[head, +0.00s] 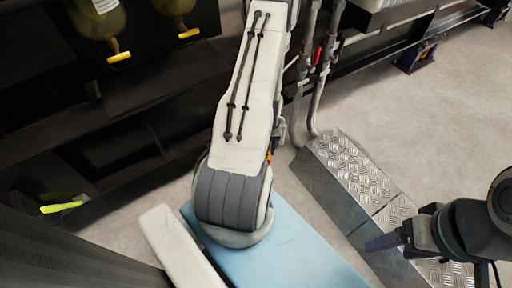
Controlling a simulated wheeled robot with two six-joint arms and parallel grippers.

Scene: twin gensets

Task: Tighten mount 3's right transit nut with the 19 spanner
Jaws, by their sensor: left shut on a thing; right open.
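My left arm fills the middle of the head view, but I cannot see its gripper or anything in it. My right gripper (383,242) is at the lower right, over the metal tread plate. It points left with its jaws open, and I see nothing between them. A blue mount (416,57) stands under a rail at the upper right, and another blue mount (495,14) is farther right. I cannot tell which one is mount 3. The transit nut and the 19 spanner cannot be made out.
A diamond-pattern metal step (345,165) lies right of my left arm. Grey pipes with a red-handled fitting (318,54) rise behind it. Dark shelving (130,90) on the left holds yellow-handled items and a yellow-green object (63,207). Open floor (455,125) lies at the right.

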